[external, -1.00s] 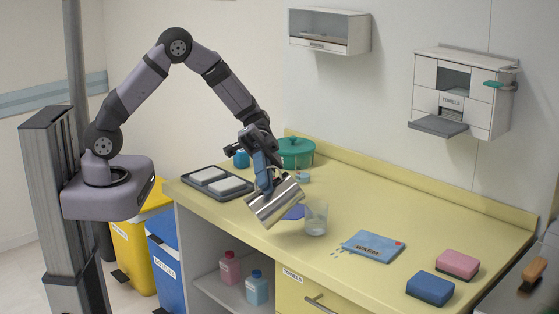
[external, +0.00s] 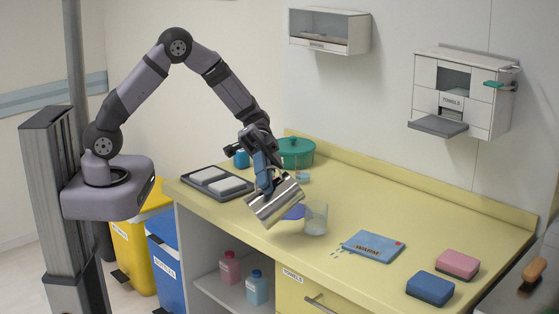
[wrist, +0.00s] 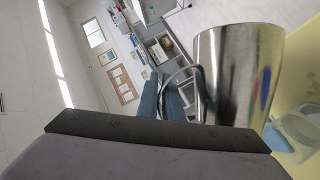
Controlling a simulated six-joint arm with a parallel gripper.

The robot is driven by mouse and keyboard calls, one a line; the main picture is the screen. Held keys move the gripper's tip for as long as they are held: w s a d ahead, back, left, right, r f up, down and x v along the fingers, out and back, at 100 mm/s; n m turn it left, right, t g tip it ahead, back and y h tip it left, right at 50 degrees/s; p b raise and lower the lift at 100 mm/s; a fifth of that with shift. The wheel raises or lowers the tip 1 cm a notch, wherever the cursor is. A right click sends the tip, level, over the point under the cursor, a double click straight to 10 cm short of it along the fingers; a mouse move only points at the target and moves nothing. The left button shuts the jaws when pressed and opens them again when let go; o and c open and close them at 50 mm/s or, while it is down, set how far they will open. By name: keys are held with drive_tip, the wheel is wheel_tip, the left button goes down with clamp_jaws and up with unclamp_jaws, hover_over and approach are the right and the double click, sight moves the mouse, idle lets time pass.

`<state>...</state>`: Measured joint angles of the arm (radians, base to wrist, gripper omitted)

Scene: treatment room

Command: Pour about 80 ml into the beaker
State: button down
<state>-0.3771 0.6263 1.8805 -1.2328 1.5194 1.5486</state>
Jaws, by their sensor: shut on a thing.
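My gripper (external: 266,182) is shut on the handle of a shiny metal jug (external: 275,204). The jug is tilted, held above the counter with its mouth towards the lower right, close beside the clear beaker (external: 315,219). The beaker stands upright on the counter and seems to hold a little clear liquid near its bottom; the exact level is too small to read. No stream between the jug and the beaker can be made out. In the wrist view the jug (wrist: 236,75) fills the right side, with its handle at my gripper's fingers (wrist: 172,98); its inside is hidden.
The yellow counter (external: 400,210) carries a blue packet (external: 372,246) with small drops beside it, blue (external: 430,288) and pink (external: 458,264) sponges, a green pot (external: 296,152), a small glass (external: 302,177) and a dark tray (external: 190,184). The right rear is clear.

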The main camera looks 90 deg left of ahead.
sight(256, 211)
drive_tip(key=shift+s+f+b, duration=0.1)
drive_tip(key=shift+b, duration=0.4)
drive_tip(key=shift+s+d+f+m+b, duration=0.1)
drive_tip(key=shift+s+f+m+b, duration=0.1)
drive_tip(key=shift+m+b, duration=0.35)
drive_tip(key=shift+m+t+y, duration=0.6)
drive_tip(key=shift+m, duration=0.35)
drive_tip(key=f+b, duration=0.1)
drive_tip(key=b, duration=0.2)
drive_tip(key=s+f+b, duration=0.1)
drive_tip(key=f+b, duration=0.1)
drive_tip(key=b, duration=0.2)
drive_tip(key=f+b, duration=0.1)
drive_tip(key=b, duration=0.2)
drive_tip(key=shift+s+d+f, duration=0.2)
drive_tip(key=shift+s+d, duration=0.05)
drive_tip(key=shift+d, duration=0.15)
drive_tip(key=s+d+f+m+t+y+b, duration=0.1)
drive_tip(key=s+d+f+m+t+b, duration=0.1)
drive_tip(key=b, duration=2.1)
wheel_tip(256, 211, down, 4)
drive_tip(key=s+m+t, duration=0.1)
drive_tip(key=s+m, duration=0.1)
drive_tip(key=shift+s+r+m+y, duration=0.15)
drive_tip(key=shift+m+y, duration=0.15)
drive_tip(key=shift+y, duration=0.1)
drive_tip(key=shift+b, duration=0.7)
